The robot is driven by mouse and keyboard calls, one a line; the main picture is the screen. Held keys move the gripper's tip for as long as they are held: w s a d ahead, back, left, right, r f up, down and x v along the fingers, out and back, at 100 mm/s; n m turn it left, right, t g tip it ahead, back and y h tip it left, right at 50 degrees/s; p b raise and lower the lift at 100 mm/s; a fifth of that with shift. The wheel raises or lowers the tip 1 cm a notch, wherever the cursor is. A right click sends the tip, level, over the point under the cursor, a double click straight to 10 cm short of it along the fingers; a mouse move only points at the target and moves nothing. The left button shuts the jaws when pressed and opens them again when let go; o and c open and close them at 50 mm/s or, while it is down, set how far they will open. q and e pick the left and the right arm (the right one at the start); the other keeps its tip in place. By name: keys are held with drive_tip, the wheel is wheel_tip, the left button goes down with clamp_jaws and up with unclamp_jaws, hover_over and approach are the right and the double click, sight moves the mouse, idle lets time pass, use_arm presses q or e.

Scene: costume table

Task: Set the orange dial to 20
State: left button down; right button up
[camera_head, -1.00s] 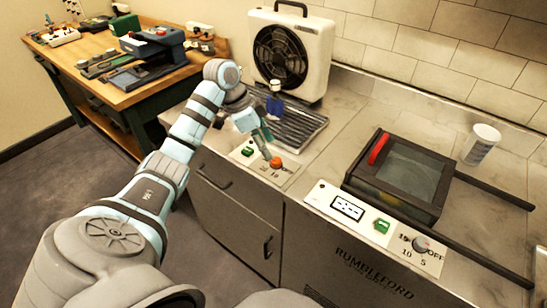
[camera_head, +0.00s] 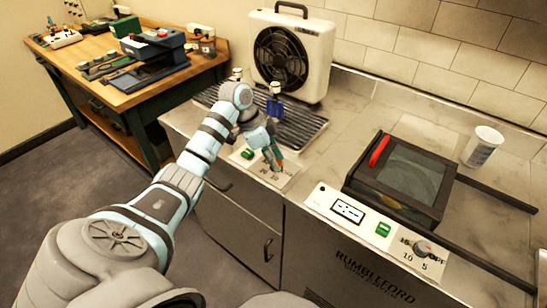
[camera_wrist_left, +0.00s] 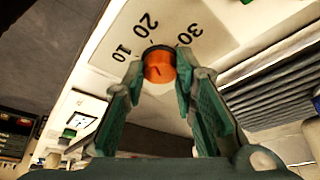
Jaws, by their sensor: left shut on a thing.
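The orange dial (camera_wrist_left: 159,67) sits on a pale panel (camera_wrist_left: 200,22) printed with 10, 20 and 30 in the left wrist view. A short dark mark shows on its face, but I cannot tell which number it points to. My left gripper (camera_wrist_left: 160,82) has its green-padded fingers on either side of the dial and is shut on it. In the head view my left gripper (camera_head: 274,160) reaches down to the panel (camera_head: 287,182) on the counter front and hides the dial. My right gripper is not in view.
A green switch (camera_head: 248,153) sits left of the dial. A ribbed metal tray (camera_head: 300,122) and a white fan (camera_head: 290,55) stand behind. At right are a glass-topped box (camera_head: 415,170), a grey dial (camera_head: 423,248) and a white cup (camera_head: 481,147).

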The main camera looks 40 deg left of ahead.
use_arm(q)
drive_tip(key=shift+r+m, duration=0.15)
drive_tip(key=shift+m, duration=0.25)
drive_tip(key=shift+w, duration=0.1)
drive_tip(key=c, duration=1.3)
unclamp_jaws()
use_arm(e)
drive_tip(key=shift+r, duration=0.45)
use_arm(q)
drive_tip(key=v, duration=1.1)
drive_tip(key=shift+a+r, duration=0.15)
drive_tip(key=shift+r, duration=0.15)
drive_tip(key=shift+f, duration=0.1)
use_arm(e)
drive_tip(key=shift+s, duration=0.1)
